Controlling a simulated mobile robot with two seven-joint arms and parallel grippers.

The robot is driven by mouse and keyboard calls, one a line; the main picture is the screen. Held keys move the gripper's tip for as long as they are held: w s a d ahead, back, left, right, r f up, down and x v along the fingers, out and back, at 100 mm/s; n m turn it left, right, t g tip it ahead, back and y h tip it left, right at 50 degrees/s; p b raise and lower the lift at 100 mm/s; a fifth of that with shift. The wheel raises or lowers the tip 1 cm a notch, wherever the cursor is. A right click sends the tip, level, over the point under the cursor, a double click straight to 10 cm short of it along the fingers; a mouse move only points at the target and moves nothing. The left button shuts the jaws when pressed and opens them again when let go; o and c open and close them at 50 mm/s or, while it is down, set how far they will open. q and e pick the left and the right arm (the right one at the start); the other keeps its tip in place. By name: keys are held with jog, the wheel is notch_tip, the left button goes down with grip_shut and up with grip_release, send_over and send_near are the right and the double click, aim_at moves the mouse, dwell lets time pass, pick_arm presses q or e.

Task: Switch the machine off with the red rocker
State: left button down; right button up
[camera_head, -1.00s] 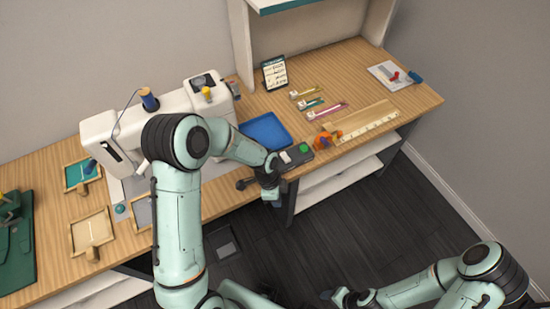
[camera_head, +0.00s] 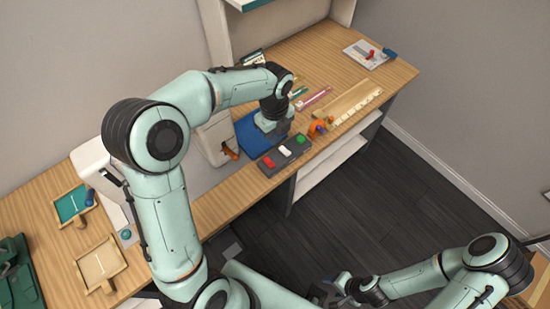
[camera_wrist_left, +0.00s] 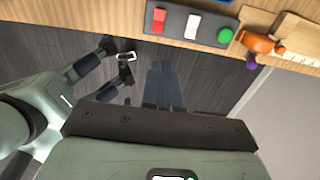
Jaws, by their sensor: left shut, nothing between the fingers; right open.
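The dark control panel at the bench's front edge carries a red rocker (camera_head: 268,162), a white switch (camera_head: 285,150) and a green button (camera_head: 301,139). All three also show at the top of the left wrist view, with the red rocker (camera_wrist_left: 158,20) leftmost. My left gripper (camera_head: 268,124) points down and overlaps the blue tray in the head view, apart from the panel. In the left wrist view its fingers (camera_wrist_left: 164,68) are shut and empty, below the red rocker. My right gripper (camera_head: 335,290) is open, low over the floor. The white sewing machine (camera_head: 215,130) is largely hidden behind my left arm.
A blue tray (camera_head: 250,135) lies behind the panel. An orange object (camera_head: 317,129) sits just right of the green button, by a long ruler (camera_head: 357,106). Wooden frames (camera_head: 100,263) lie at the left.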

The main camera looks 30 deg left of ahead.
aim_at(275, 165)
jog(key=shift+d, duration=0.1)
pick_arm(q)
notch_tip(275, 165, down, 14)
jog(key=shift+f+b, duration=0.1)
jog(key=shift+b, duration=0.35)
pick_arm(e)
jog(key=shift+s+f, duration=0.45)
jog(key=shift+f, duration=0.15)
